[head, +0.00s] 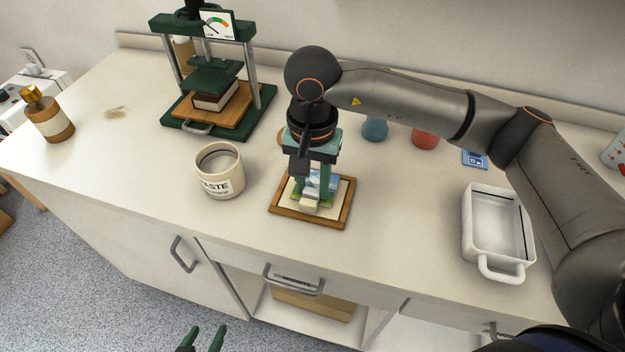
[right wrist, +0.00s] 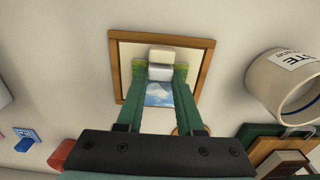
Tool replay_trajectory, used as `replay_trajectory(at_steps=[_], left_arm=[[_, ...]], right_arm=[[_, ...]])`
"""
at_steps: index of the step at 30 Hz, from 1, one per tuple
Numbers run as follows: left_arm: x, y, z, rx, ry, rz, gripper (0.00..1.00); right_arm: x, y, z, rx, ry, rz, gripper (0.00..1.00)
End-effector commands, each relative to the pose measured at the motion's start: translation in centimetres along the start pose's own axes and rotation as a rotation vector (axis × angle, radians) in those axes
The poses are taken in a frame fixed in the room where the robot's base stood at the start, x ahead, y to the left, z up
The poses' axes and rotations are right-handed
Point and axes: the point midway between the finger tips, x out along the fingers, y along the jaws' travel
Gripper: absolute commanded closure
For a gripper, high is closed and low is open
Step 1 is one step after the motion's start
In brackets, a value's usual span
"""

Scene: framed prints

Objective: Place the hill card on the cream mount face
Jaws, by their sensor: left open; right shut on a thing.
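The hill card (head: 322,180), with blue sky, clouds and green hills, is at the wooden frame in the head view. It also shows between my fingers in the right wrist view (right wrist: 158,96). A pale block sits at the card's near side between the fingertips. My right gripper (head: 311,198) points down and is shut on the card, hiding part of it. The cream mount face (head: 284,207) lies inside the wooden frame, under the card. I cannot tell whether the card touches it. My left gripper (head: 205,338) is open and empty at the bottom edge, before the counter.
A paste pot (head: 220,171) stands just left of the frame. A green press (head: 215,75) is behind it, and a brown bottle (head: 47,115) is far left. A white tray (head: 497,228) is at right; blue and red cups (head: 424,138) stand behind. Counter between frame and tray is clear.

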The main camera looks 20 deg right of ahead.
Motion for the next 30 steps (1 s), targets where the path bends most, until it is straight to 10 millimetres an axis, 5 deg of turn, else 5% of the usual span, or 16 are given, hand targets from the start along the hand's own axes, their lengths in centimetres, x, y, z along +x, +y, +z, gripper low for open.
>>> replay_trajectory(at_steps=[5,6,13,23,30], left_arm=[[0.5,0.0,0.6,-0.001,-0.005,0.001,0.39],[0.3,0.1,0.5,-0.001,-0.009,0.002,0.39],[0.3,0.2,0.5,-0.001,-0.01,0.006,0.39],[0.0,0.3,-0.1,-0.001,-0.003,0.007,0.39],[0.0,0.2,-0.3,-0.001,0.008,0.004,0.39]], right_arm=[[0.6,0.0,0.0,0.0,0.0,0.0,1.0],[0.4,0.0,0.0,0.001,0.0,0.0,0.61],[0.3,0.0,0.0,0.001,0.0,0.001,0.35],[-0.1,0.0,0.0,0.001,0.0,0.0,0.34],[-3.8,-0.1,-0.1,0.001,0.004,-0.003,0.34]])
